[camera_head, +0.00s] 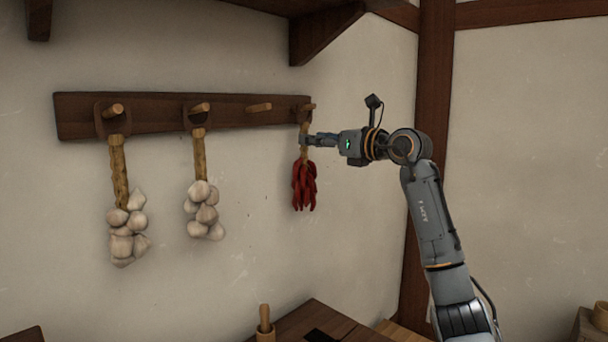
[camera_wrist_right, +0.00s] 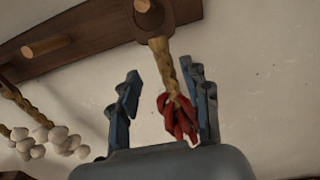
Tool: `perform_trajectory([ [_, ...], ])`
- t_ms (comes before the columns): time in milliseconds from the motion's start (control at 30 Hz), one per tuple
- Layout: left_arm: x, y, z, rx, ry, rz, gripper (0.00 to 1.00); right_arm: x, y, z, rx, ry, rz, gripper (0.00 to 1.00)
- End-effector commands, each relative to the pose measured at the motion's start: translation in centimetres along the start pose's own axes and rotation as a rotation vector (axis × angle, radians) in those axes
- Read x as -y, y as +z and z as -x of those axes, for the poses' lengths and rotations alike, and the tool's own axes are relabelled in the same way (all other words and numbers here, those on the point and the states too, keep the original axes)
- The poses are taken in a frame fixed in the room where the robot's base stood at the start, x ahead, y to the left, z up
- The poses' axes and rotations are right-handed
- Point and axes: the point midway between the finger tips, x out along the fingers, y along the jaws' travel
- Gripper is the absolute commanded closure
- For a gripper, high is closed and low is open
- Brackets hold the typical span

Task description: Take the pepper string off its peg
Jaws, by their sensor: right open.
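The pepper string (camera_head: 304,184) hangs from the rightmost peg (camera_head: 307,106) of the wall rack, a bunch of red peppers below a braided cord. My right gripper (camera_head: 306,140) is at the cord, just above the peppers. In the right wrist view, my right gripper (camera_wrist_right: 160,98) is open, with one finger on each side of the pepper string (camera_wrist_right: 180,118). The cord is nearer the right finger; I cannot tell whether they touch. The cord's top loops around the peg (camera_wrist_right: 146,8). My left gripper is not in view.
The dark wooden rack (camera_head: 160,126) also holds a left garlic string (camera_head: 124,232) and a second garlic string (camera_head: 203,212). One peg (camera_head: 259,107) between garlic and peppers is bare. A shelf bracket (camera_head: 325,33) juts out above. A wooden table (camera_head: 315,322) stands below.

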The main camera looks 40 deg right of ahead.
Motion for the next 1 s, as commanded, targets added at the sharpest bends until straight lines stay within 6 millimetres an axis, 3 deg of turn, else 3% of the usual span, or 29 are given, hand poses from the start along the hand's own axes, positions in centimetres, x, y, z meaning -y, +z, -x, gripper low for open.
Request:
perform_trajectory([
  [133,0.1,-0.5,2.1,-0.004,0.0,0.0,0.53,0.5,0.1,-2.2,-0.001,0.003,-0.007,0.53],
  [300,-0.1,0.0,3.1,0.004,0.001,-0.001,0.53,0.6,-0.2,-4.3,0.0,0.002,-0.004,0.53],
  [600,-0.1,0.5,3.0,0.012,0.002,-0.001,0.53,0.6,-0.5,-4.7,-0.001,0.001,-0.001,0.53],
  [833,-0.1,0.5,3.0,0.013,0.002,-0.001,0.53,0.6,-0.5,-4.7,-0.001,0.001,-0.001,1.0],
  [1000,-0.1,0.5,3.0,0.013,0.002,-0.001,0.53,0.6,-0.5,-4.7,0.0,0.001,-0.001,1.0],
])
